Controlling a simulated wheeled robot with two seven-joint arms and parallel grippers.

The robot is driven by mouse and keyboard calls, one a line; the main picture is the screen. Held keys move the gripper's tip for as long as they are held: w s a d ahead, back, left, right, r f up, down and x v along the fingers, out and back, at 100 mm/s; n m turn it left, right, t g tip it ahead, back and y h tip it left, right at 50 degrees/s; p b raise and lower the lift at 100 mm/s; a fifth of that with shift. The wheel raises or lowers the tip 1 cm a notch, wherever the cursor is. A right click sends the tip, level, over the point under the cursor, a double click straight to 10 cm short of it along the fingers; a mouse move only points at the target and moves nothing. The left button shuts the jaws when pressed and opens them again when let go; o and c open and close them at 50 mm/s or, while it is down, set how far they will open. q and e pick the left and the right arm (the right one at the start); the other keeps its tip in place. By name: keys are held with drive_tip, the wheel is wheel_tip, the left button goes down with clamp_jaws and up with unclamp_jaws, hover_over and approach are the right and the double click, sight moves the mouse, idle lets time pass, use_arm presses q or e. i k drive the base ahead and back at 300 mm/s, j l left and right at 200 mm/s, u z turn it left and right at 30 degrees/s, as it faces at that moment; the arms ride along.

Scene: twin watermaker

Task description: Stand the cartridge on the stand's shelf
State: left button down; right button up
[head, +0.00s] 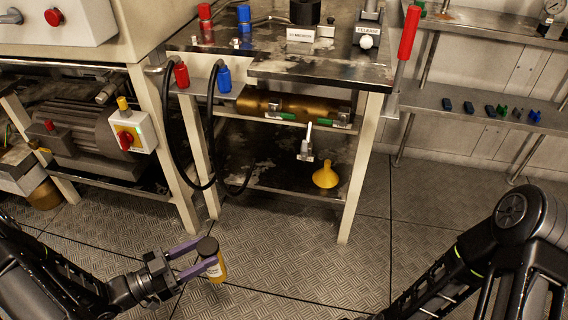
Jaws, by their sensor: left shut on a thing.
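The cartridge (217,270), a short amber cylinder with a dark cap and a pale label, is held between the purple fingers of my left gripper (201,257). The gripper is shut on it, and the cartridge is nearly upright, in front of the stand over the floor. The stand (345,190) has pale legs and a worn metal top. Its lower shelf (285,188) lies behind and above the cartridge in the picture. My right arm shows at the right, but its gripper is out of view.
A yellow funnel (326,175) stands on the lower shelf, with a brass cylinder (290,106) above it. Black hoses (212,130) loop down the stand's left side. A red-handled lever (408,35) rises at its right. A wall shelf (450,107) holds several small parts. The floor in front is clear.

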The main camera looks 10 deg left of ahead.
sight(290, 175)
drive_tip(key=i, duration=1.15)
